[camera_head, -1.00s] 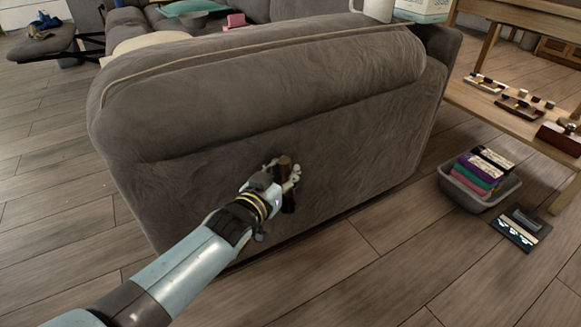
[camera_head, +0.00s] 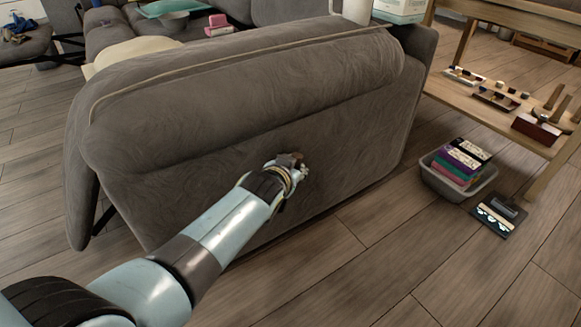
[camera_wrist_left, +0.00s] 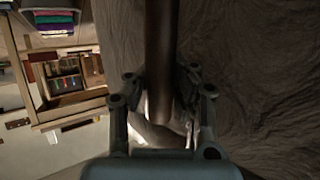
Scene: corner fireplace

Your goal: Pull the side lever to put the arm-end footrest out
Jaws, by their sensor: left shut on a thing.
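The side lever is on the grey sofa's outer side (camera_head: 350,130). It is mostly hidden by my left gripper (camera_head: 298,168) in the head view. In the left wrist view its dark brown handle (camera_wrist_left: 161,60) runs down between the fingers of my left gripper (camera_wrist_left: 162,105), which is shut on it. The arm-end footrest (camera_head: 80,165) is a grey padded panel at the sofa's left end. It stands partly out, tilted, with a gap and a dark strut between it and the sofa body. My right gripper is not in view.
A grey bin (camera_head: 452,188) with colourful boxes stands on the floor at right, beside a dark flat item (camera_head: 497,214). A wooden table (camera_head: 470,105) with small objects is behind it. The floor left of the footrest is clear.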

